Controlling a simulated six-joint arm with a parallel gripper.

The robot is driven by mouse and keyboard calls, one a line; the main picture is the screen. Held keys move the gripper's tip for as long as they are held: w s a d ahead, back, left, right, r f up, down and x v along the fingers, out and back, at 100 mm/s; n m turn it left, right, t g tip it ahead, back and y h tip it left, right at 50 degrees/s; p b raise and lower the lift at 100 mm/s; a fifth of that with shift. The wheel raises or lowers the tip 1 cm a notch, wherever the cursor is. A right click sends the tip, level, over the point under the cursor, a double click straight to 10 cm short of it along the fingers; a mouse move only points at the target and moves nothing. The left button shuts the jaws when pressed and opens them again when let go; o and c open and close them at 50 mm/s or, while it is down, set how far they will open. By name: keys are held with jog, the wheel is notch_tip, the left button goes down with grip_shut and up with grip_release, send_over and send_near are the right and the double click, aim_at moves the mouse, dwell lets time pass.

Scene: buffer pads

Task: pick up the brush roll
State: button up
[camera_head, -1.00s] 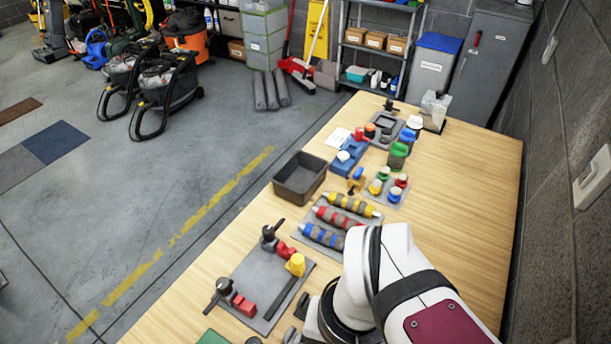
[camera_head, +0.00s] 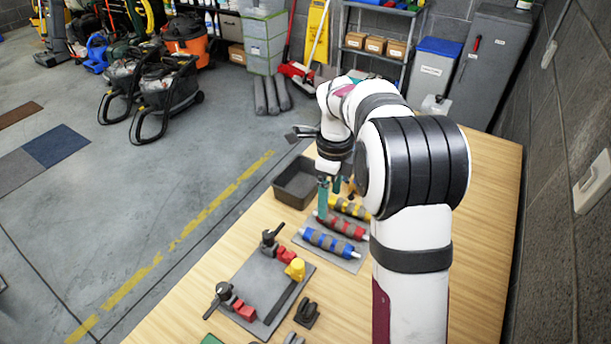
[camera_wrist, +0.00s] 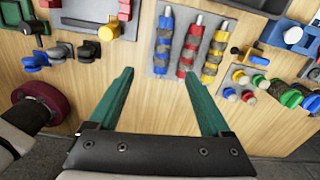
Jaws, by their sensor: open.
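Three striped brush rolls lie side by side on a grey mat (camera_head: 345,263): yellow (camera_head: 352,208), red (camera_head: 343,226) and blue (camera_head: 329,241). In the wrist view the blue roll (camera_wrist: 163,42), red roll (camera_wrist: 190,46) and yellow roll (camera_wrist: 214,54) run lengthwise near the top centre. My gripper (camera_head: 330,197) has green fingers and hangs over the mat area in the head view, partly covering the red and yellow rolls. In the wrist view my gripper (camera_wrist: 158,76) is open and empty, its tips below the rolls in the picture.
A dark empty bin (camera_head: 296,184) stands left of the rolls. A grey fixture plate (camera_head: 262,273) with red blocks, dark knobs and a yellow part lies nearer the front. Small colored caps (camera_wrist: 245,86) sit at the right in the wrist view. My arm hides the table's far items in the head view.

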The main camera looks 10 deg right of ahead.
aim_at(329, 239)
jog(key=f, duration=1.6)
jog(key=shift+w+d+f, duration=0.1)
jog(key=shift+w+d, duration=0.1)
jog(key=shift+d, duration=0.15)
grip_shut()
